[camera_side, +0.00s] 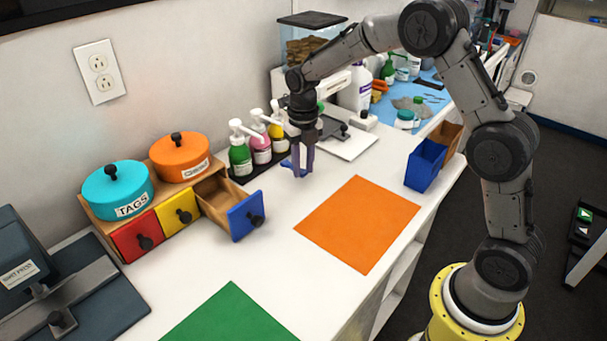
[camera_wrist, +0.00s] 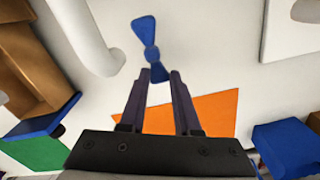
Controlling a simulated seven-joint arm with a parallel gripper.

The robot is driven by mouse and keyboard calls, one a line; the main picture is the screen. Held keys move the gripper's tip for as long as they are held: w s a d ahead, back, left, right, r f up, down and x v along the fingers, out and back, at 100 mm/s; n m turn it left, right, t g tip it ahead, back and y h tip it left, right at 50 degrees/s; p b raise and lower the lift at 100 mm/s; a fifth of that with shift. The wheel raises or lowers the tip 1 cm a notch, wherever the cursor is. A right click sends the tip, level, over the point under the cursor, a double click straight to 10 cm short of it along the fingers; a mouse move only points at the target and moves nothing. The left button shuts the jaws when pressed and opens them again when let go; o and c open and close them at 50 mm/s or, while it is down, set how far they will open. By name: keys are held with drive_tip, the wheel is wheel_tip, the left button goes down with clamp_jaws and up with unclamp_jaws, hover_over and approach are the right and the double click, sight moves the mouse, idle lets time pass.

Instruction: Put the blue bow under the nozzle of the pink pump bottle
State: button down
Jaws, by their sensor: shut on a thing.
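The blue bow (camera_side: 287,164) is by the counter top, in front of the pump bottles. In the wrist view the bow (camera_wrist: 145,28) points away from my gripper (camera_wrist: 160,76), its near end between the fingertips. My gripper (camera_side: 303,172) is pointing down and shut on the bow, low over the counter. The pink pump bottle (camera_side: 261,150) stands upright in the middle of the row, left of the bow in the side view, with a white nozzle. I cannot tell whether the bow touches the counter.
A green pump bottle (camera_side: 239,160) and a yellow one (camera_side: 277,132) flank the pink one. A white tubular part (camera_wrist: 82,35) shows close to the bow. An open blue-fronted drawer (camera_side: 240,216) juts out. The orange mat (camera_side: 358,222) is clear.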

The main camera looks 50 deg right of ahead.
sight(304, 171)
drive_tip(key=shift+f, duration=1.5)
drive_tip(key=shift+f, duration=0.15)
drive_tip(key=c, duration=0.6)
unclamp_jaws()
wheel_tip(304, 171, up, 12)
drive_tip(key=shift+s+r, duration=0.1)
drive_tip(key=shift+r, duration=0.15)
